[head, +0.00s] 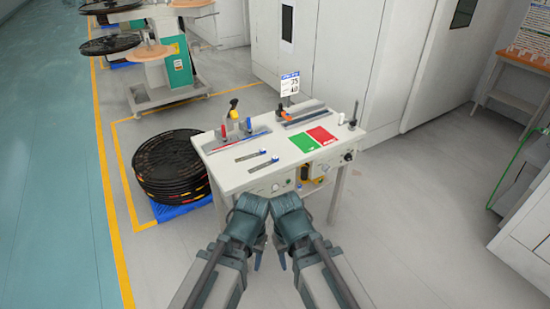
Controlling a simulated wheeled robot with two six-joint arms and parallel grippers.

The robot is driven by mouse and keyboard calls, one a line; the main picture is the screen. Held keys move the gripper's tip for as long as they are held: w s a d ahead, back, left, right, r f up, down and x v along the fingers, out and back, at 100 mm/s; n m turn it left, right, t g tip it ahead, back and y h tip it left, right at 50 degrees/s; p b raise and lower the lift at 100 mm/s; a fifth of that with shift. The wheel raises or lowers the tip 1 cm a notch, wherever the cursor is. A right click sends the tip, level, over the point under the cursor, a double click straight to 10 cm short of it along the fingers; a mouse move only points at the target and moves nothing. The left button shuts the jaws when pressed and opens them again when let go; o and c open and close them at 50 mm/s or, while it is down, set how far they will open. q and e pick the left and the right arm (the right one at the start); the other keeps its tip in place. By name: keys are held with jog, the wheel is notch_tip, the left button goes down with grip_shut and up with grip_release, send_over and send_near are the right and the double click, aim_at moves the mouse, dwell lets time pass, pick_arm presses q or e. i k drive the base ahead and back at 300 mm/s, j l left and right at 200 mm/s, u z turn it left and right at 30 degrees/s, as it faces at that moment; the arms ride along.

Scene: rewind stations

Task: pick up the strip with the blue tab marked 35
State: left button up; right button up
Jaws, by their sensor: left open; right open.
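Two thin grey strips with blue tabs lie apart on the white table top: an upper strip (247,157) and a lower strip (258,166). The blue tabs sit at their right ends. The numbers on the tabs are too small to read, so I cannot tell which strip is marked 35. My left gripper (258,260) and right gripper (281,259) are low in front of the table, close together, mostly hidden by my folded arms. Both are open and away from the strips.
The white table (226,178) carries a green mat (304,143), a red mat (322,135), two clamp fixtures at the back and a sign (290,84) reading 35 and 40. Black reels (170,165) are stacked on the left.

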aim_at(274, 159)
jog(key=i+j+z, duration=0.1)
jog(key=z, duration=0.7)
jog(key=i+j+z, duration=0.15)
jog(key=j+z, duration=0.8)
jog(key=j, duration=0.2)
jog(key=j+z, duration=0.2)
jog(key=j, duration=1.65)
